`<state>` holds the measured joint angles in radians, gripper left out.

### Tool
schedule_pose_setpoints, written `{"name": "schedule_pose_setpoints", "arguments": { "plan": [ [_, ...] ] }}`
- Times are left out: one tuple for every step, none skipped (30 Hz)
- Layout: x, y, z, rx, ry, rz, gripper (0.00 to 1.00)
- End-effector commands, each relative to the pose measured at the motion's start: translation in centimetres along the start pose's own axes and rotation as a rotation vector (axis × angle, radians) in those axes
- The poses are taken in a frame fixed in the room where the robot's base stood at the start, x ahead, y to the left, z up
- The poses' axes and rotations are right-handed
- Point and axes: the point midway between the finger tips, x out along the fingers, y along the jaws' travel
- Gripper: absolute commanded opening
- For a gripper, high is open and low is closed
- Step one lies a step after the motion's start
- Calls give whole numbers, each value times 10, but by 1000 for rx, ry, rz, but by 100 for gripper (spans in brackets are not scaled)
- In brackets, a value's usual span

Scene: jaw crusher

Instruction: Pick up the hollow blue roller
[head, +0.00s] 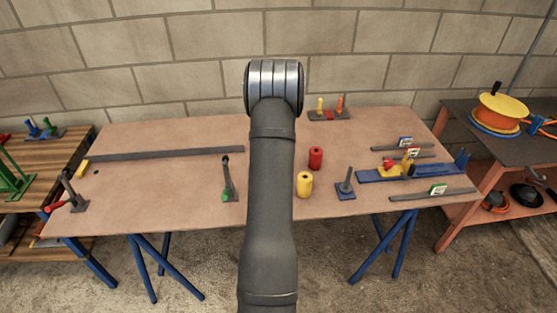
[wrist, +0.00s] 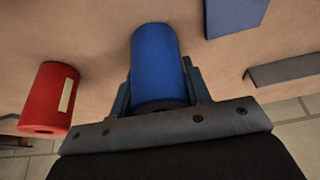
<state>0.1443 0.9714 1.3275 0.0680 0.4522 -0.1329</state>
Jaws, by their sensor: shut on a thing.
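The hollow blue roller (wrist: 158,62) shows in the wrist view, between the two fingers of my gripper (wrist: 160,88). My gripper is shut on it, with a finger on each side of the roller. The roller's near end is partly hidden by the gripper body. In the head view my arm hides the roller and the gripper. A red roller (wrist: 50,98) is to the left of the gripper in the wrist view and stands on the table in the head view (head: 316,158). A yellow roller (head: 304,184) stands just in front of it.
The brown table (head: 180,185) has a long grey bar (head: 165,153) at left. A holder with orange and yellow pegs (head: 329,114) is at the back.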

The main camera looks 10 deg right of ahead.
Motion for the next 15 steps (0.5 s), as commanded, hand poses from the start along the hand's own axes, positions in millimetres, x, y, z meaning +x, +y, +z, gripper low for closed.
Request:
{"name": "schedule_pose_setpoints", "arguments": {
  "plan": [
    [-2,0,-2,0,2,0,12],
    [-4,0,-2,0,3,0,12],
    [-6,0,-4,0,3,0,12],
    [-9,0,-5,0,4,0,12],
    [-11,0,-6,0,5,0,12],
    [-16,0,-8,0,5,0,12],
    [-20,0,-9,0,4,0,12],
    [-24,0,-12,0,5,1,12],
    [-32,0,-15,0,6,1,12],
    [-38,0,-17,0,6,1,12],
    [-43,4,-17,3,4,1,12],
    [-49,13,-12,5,3,2,12],
    [-54,19,-10,6,3,2,12],
    [-59,24,-8,5,3,2,12],
    [-66,33,-5,5,3,3,12]
  ]
}}
